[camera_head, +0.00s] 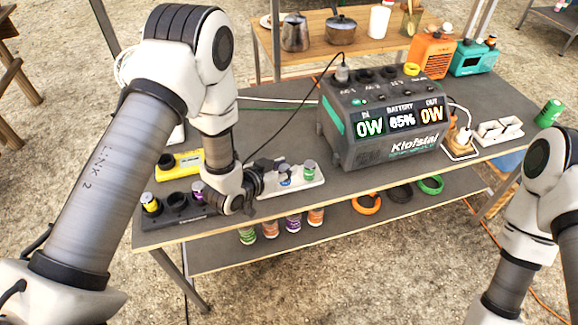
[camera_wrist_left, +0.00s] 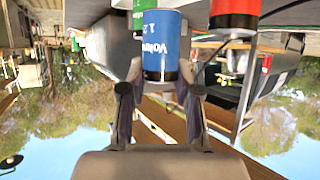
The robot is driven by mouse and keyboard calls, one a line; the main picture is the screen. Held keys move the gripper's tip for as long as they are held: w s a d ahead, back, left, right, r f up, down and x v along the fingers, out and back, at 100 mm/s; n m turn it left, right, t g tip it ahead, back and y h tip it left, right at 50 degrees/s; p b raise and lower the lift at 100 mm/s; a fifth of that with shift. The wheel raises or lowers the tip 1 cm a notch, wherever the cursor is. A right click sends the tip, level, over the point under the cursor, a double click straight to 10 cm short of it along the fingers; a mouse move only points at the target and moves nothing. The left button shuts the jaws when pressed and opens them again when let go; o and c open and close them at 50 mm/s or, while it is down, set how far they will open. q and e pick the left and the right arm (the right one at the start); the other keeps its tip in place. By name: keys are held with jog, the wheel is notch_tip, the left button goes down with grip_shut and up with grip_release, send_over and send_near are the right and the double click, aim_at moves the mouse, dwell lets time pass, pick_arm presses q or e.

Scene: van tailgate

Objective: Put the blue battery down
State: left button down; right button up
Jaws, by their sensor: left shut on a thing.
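In the left wrist view the blue battery (camera_wrist_left: 161,45), with white lettering on its label, sits between the fingers of my left gripper (camera_wrist_left: 160,95), which is shut on it. In the head view my left gripper (camera_head: 256,178) is low over the front left of the grey table, beside a white holder (camera_head: 303,191). A small patch of blue (camera_head: 285,182) shows at that holder, just right of the fingers. I cannot tell whether the battery touches a surface. My right arm is at the right edge of the head view, its gripper out of view.
A dark holder (camera_head: 181,213) with yellow and purple batteries and a yellow charger (camera_head: 178,164) are left of my left gripper. A large power station (camera_head: 385,125) stands right. A green battery (camera_head: 549,112) is at the table's far right.

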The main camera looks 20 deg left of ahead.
aim_at(285, 169)
pick_arm(q)
jog(key=w, duration=0.2)
jog(key=shift+w+a+f, duration=0.1)
jog(key=shift+w+a, duration=0.05)
jog(key=shift+w, duration=0.25)
jog(key=f, duration=0.2)
jog(key=f+p, duration=0.1)
jog(key=shift+w+f, duration=0.25)
jog(key=shift+f, duration=0.3)
jog(key=c, duration=0.8)
grip_release()
jog(key=shift+r, duration=0.3)
jog(key=shift+s+a, duration=0.1)
jog(key=shift+s, duration=0.25)
jog(key=b+v, duration=0.1)
jog(key=v, duration=1)
jog(key=shift+s+b, duration=0.15)
jog(key=shift+b, duration=0.25)
